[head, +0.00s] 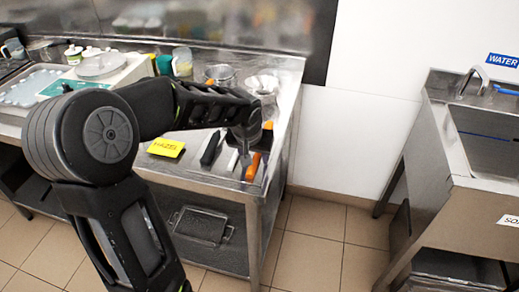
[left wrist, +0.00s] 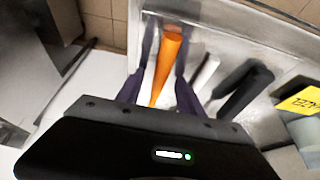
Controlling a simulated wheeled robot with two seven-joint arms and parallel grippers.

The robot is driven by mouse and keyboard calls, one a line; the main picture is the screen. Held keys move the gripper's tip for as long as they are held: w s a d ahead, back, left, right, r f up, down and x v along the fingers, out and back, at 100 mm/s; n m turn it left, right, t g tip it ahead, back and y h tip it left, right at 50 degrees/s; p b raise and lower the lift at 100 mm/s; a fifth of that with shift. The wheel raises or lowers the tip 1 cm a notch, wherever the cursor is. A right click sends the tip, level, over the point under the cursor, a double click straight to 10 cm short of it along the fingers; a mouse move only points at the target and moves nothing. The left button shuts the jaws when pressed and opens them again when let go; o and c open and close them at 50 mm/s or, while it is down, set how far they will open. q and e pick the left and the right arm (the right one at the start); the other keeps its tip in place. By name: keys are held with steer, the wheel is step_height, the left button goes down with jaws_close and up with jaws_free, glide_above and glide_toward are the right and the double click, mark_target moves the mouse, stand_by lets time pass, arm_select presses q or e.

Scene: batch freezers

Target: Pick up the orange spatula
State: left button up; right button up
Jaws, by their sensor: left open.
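The orange spatula (head: 253,167) lies near the right end of the steel counter; only its orange handle shows clearly. My left gripper (head: 256,143) is over it, with the arm reaching in from the left. In the left wrist view the orange handle (left wrist: 167,60) runs between the two dark fingers of the open left gripper (left wrist: 166,42). The fingers stand on either side of the handle and do not look closed on it. The far end of the spatula is hidden by the gripper. My right gripper is not in view.
A white-handled tool (head: 233,159) and a black-handled tool (head: 211,149) lie left of the spatula. A yellow label (head: 166,148) is further left. Metal bowls (head: 262,84) stand behind. The counter's right edge is close. A sink (head: 490,140) stands apart at right.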

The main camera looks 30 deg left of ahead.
arm_select(q)
steer(key=shift+f, duration=0.1)
stand_by(0.5)
jaws_close()
stand_by(0.5)
